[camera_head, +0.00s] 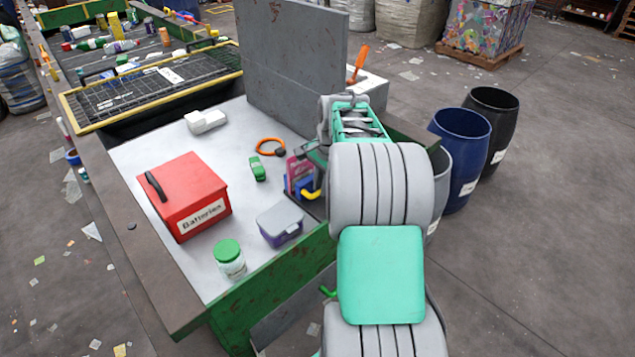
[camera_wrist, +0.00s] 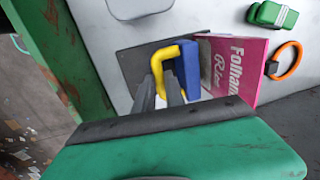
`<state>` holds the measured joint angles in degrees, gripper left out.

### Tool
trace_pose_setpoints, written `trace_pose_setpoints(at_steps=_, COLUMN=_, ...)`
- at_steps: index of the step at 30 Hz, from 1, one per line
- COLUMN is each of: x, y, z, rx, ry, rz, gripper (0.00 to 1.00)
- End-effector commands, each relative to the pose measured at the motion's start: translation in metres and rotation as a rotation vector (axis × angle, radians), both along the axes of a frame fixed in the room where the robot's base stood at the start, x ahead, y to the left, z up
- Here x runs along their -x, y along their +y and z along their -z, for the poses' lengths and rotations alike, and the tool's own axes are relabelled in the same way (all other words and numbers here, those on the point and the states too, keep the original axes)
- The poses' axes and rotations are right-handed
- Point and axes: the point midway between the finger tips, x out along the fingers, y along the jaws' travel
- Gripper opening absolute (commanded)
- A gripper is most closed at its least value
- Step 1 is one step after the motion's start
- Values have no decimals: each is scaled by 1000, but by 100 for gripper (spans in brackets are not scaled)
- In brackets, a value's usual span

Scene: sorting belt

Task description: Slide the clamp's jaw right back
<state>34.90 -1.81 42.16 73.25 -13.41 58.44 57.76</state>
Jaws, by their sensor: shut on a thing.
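The clamp shows in the wrist view as a blue block (camera_wrist: 187,70) with a bent yellow bar (camera_wrist: 172,52) beside it. The fingertips' exact contact is partly hidden. In the head view, my arm covers most of the gripper.
The pink box (camera_wrist: 232,62) stands right beside the clamp. A purple lidded tub (camera_head: 280,224), green-lidded jar (camera_head: 229,258), red batteries box (camera_head: 185,195), green object (camera_head: 258,168) and orange ring (camera_head: 270,147) are on the bench. A grey panel (camera_head: 290,65) rises behind.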

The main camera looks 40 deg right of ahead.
Motion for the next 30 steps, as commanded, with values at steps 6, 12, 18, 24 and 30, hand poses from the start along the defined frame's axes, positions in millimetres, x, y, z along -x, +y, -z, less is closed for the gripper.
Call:
trace_pose_setpoints(at_steps=6, x=48, y=-8, z=-1, rx=1, ry=0, rz=6, gripper=0)
trace_pose_setpoints(at_steps=12, x=63, y=-9, z=0, rx=0, ry=2, rz=4, gripper=0)
trace_pose_setpoints(at_steps=18, x=63, y=-9, z=1, rx=-1, ry=5, rz=6, gripper=0)
trace_pose_setpoints(at_steps=24, x=63, y=-9, z=1, rx=-1, ry=4, rz=4, gripper=29)
trace_pose_setpoints(at_steps=30, x=61, y=-7, z=1, rx=-1, ry=2, rz=1, gripper=36)
